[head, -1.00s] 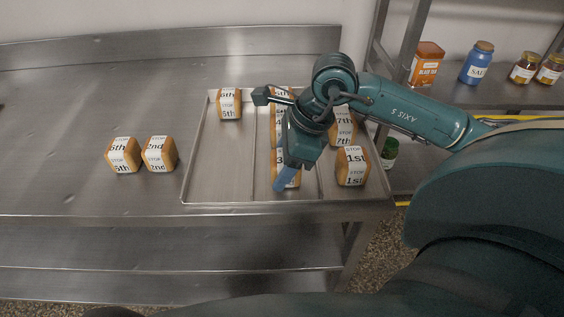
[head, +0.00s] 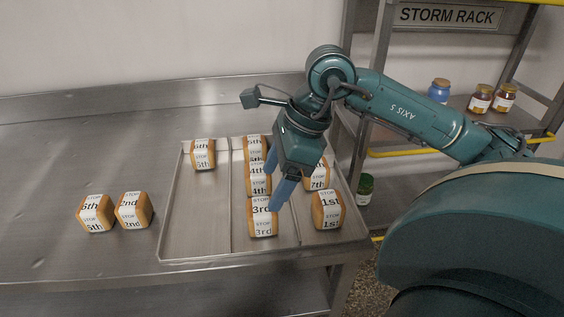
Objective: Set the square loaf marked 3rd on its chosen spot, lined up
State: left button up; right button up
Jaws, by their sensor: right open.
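The square loaf marked 3rd (head: 262,222) sits in the middle lane of the metal tray (head: 200,250), near its front edge. Directly behind it in the same lane is the loaf marked 4th (head: 258,190), with another loaf (head: 253,143) behind that, its label partly hidden. My right gripper (head: 273,190) is open above the 3rd loaf's back right side, fingers pointing down. Its fingers hold nothing that I can see; whether one touches the 3rd loaf I cannot tell. My left gripper is out of view.
In the tray's right lane are loaves marked 1st (head: 327,211) and 7th (head: 317,175); a 6th loaf (head: 203,154) is back left. Loaves marked 5th (head: 97,214) and 2nd (head: 134,210) stand on the steel counter (head: 60,165). A storm rack (head: 447,16) with jars is at right.

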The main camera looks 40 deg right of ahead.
jog(key=shift+v, duration=1.55)
